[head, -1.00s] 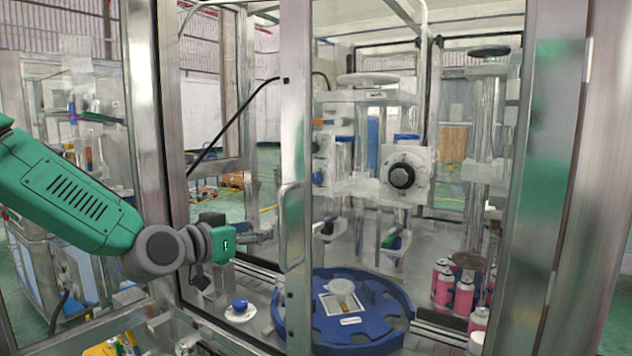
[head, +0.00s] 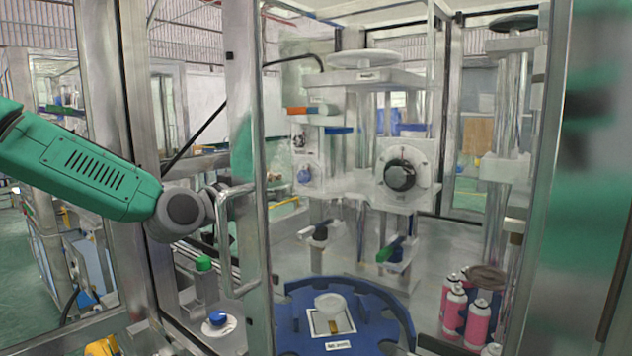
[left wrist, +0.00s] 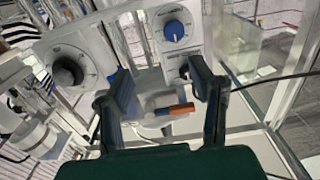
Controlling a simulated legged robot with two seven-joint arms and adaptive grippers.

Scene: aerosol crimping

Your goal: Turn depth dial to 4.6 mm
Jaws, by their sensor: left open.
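A black dial (head: 400,175) sits on a square white plate with scale marks on the machine front. A smaller blue knob (head: 304,176) sits on a white panel to its left. I cannot read either label or setting, so I cannot tell which is the depth dial. In the left wrist view the black dial (left wrist: 68,72) is at upper left and the blue knob (left wrist: 174,30) at top centre, beyond the fingers. My left gripper (left wrist: 163,92) is open, empty and apart from both. In the head view the door post and handle mostly hide it. My right gripper is not in view.
A metal door post with a handle (head: 222,240) stands by my left wrist. A blue rotary table (head: 290,325) lies below the dials. Pink cans (head: 455,308) stand at right. An orange-and-blue cylinder (left wrist: 172,112) shows between the fingers in the left wrist view.

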